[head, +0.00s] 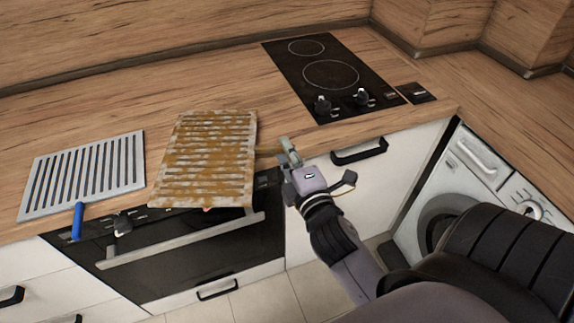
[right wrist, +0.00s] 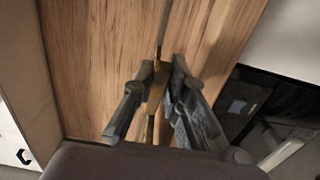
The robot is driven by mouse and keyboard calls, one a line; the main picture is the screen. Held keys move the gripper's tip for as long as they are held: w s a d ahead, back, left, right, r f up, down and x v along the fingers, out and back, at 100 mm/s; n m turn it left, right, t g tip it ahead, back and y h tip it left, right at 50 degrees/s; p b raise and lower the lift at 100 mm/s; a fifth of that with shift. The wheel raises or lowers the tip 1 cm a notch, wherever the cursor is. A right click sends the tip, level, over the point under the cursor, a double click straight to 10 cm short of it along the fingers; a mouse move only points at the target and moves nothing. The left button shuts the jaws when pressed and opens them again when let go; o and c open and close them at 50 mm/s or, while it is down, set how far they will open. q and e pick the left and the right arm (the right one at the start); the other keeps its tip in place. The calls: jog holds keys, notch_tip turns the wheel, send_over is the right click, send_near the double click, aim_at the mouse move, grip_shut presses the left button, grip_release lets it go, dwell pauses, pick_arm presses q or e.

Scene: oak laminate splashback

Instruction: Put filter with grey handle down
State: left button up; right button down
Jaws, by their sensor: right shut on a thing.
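A slatted filter (head: 205,160), coated in brown grime, is in the middle left of the head view, over the counter's front edge. I cannot tell whether it touches the counter. Its handle (head: 268,151) points right and looks dirty brown, not clearly grey. My right gripper (head: 288,153) is shut on that handle, in front of the counter edge. In the right wrist view, the handle (right wrist: 154,98) shows as a brownish bar between the fingers (right wrist: 162,80); the slatted panel is not recognisable there. My left gripper is not in view.
A clean light-grey filter (head: 85,172) with a blue handle (head: 77,221) lies left on the wooden counter (head: 185,85). A black hob (head: 330,75) with knobs is behind right. An oven (head: 200,255) and a washing machine (head: 470,185) are below. The counter behind the dirty filter is clear.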

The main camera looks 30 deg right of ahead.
jog(key=shift+f+b, duration=0.4)
jog(key=shift+f, duration=1.5)
jog(key=shift+f, duration=0.2)
jog(key=c, duration=1.6)
grip_release()
